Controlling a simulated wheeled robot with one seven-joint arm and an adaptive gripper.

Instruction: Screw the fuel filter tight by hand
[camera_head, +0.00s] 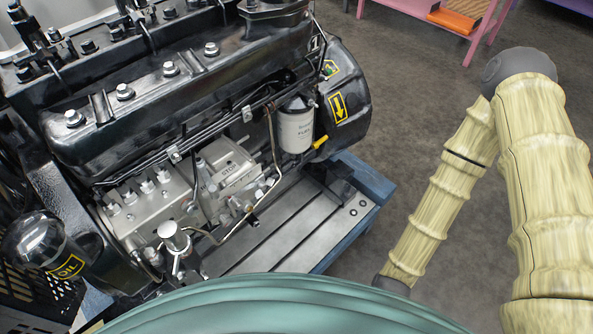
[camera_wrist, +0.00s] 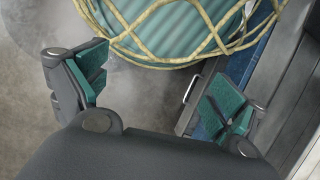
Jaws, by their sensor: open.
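My gripper (camera_wrist: 160,90) shows only in the wrist view. Its two teal-padded fingers are spread wide with nothing between them. It is apart from the filter, which is not in the wrist view. The filter's top is partly hidden by pipes and its bracket.
A yellow-handled part (camera_head: 320,142) sits just right of the filter, and thin fuel pipes run close to its left. A blue stand (camera_head: 365,184) carries the engine. A pink table (camera_head: 487,28) with an orange tray (camera_head: 455,20) stands behind. Grey floor (camera_head: 410,100) lies open right of the engine.

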